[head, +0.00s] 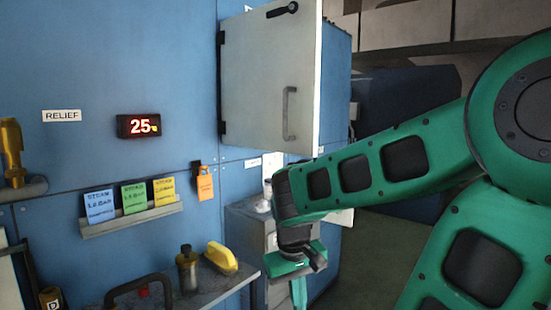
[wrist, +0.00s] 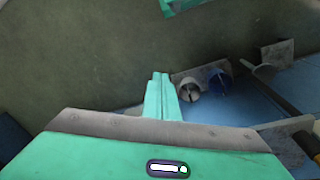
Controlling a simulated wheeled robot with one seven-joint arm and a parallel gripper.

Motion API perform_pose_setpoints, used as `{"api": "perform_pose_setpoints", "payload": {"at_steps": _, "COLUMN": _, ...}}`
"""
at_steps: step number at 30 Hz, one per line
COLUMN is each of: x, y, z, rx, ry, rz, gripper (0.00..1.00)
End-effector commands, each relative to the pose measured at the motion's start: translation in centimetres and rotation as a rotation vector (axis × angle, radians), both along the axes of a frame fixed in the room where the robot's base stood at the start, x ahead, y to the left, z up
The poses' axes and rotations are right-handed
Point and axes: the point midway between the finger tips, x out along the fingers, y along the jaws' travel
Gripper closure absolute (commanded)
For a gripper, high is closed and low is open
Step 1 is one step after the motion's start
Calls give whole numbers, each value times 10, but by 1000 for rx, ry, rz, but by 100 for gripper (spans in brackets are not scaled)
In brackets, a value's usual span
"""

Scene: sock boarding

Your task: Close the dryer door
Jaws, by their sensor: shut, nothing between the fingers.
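The dryer door (head: 262,85) is a pale grey panel in the upper middle of the head view. Dark hinges show along its left edge. It has a grey bar handle (head: 289,113) near its right side and a black latch lever (head: 282,10) at the top. Its bright right edge stands in front of the blue housing; I cannot tell how wide the gap is. My gripper (head: 299,288) hangs below the door, pointing down and apart from the handle. In the wrist view its green fingers (wrist: 159,80) are together and empty.
A blue panel on the left carries a red display (head: 139,125) and a card rack (head: 132,219). A shelf (head: 215,289) below holds a yellow-handled item (head: 221,258) and a dark bottle (head: 187,270). A grey cabinet (head: 245,225) stands beside my gripper. Open floor (head: 385,255) lies to the right.

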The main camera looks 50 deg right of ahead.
Motion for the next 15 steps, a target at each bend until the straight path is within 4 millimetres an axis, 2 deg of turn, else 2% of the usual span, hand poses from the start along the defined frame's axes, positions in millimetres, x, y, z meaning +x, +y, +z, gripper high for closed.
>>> {"api": "perform_pose_setpoints", "payload": {"at_steps": 1, "x": 14, "y": -10, "z": 0, "rx": -39, "ry": 13, "rz": 27, "gripper": 100}}
{"api": "perform_pose_setpoints", "payload": {"at_steps": 8, "x": 67, "y": -60, "z": 16, "rx": -265, "ry": 68, "rz": 129, "gripper": 100}}
{"api": "perform_pose_setpoints", "payload": {"at_steps": 11, "x": 90, "y": -76, "z": 31, "rx": -379, "ry": 100, "rz": 177, "gripper": 100}}
{"api": "perform_pose_setpoints", "payload": {"at_steps": 15, "x": 122, "y": -92, "z": 61, "rx": -559, "ry": 146, "rz": 245, "gripper": 100}}
